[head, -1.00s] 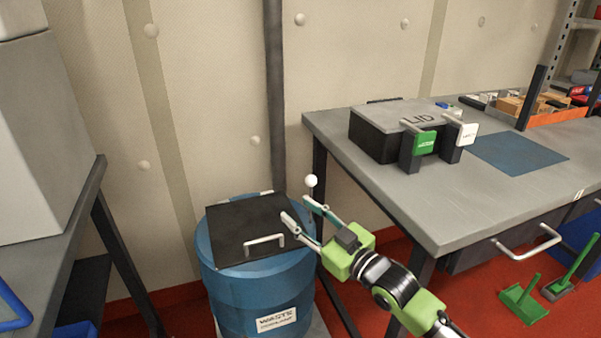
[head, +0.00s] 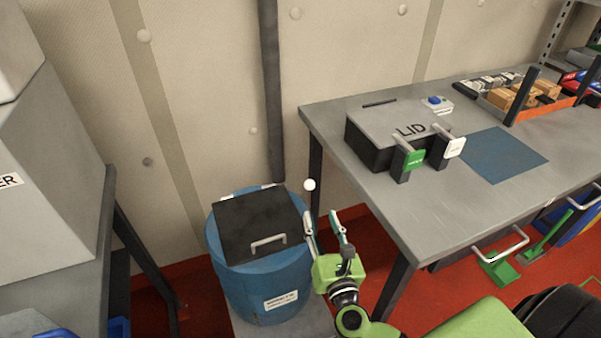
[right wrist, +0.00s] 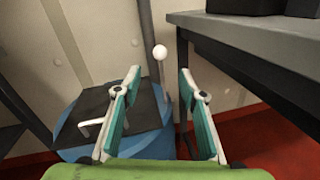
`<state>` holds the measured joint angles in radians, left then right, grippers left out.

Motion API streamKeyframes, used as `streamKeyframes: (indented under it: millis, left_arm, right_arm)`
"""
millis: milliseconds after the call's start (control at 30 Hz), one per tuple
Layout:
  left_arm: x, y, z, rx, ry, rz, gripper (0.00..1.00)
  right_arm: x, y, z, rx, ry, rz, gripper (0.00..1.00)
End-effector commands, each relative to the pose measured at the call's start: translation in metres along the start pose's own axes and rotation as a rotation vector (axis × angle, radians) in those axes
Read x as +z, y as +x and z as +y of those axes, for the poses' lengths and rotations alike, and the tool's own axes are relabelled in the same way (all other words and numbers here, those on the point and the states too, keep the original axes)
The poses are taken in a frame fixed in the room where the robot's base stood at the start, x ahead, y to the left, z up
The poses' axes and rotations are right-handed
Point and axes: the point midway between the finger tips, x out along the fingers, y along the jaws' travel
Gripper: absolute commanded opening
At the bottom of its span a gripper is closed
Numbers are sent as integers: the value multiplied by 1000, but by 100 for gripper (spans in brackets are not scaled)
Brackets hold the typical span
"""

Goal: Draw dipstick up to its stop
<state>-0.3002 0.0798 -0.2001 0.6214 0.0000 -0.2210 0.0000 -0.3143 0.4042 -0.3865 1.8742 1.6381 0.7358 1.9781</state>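The dipstick's white ball knob (head: 309,185) stands at the right rear edge of the blue waste drum (head: 262,285). In the right wrist view the white knob (right wrist: 160,52) tops a thin pale rod that runs down beside the drum's black lid (right wrist: 95,105). The rod's lower part is hidden. My right gripper (head: 326,217) is open and empty at the drum's right side, just below and to the right of the knob. In the right wrist view the knob shows between the two fingers (right wrist: 160,82), beyond their tips, apart from them. My left gripper is not in view.
The black lid (head: 240,215) with a metal handle (head: 268,245) covers most of the drum top. A grey bench (head: 390,215) stands close on the right with a black box (head: 375,145) on it. A dark post (head: 271,90) rises behind the drum.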

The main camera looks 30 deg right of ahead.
Motion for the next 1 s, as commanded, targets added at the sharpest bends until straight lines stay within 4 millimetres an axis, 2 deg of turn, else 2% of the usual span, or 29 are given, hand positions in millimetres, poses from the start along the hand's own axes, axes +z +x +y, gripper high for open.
streamKeyframes:
  millis: [167, 500, 633, 800, 1000]
  left_arm:
    - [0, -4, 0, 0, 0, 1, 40]
    - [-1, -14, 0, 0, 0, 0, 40]
    - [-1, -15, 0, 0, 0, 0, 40]
    - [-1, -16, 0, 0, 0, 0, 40]
    - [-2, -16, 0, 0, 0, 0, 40]
  right_arm:
    - [1, 18, -1, -4, 11, 0, 38]
    - [2, 90, 0, -2, 7, -2, 38]
    - [1, 112, 0, -1, 7, -1, 38]
    - [0, 130, 0, -1, 7, 0, 38]
    - [-1, 137, 0, 0, 8, 1, 38]
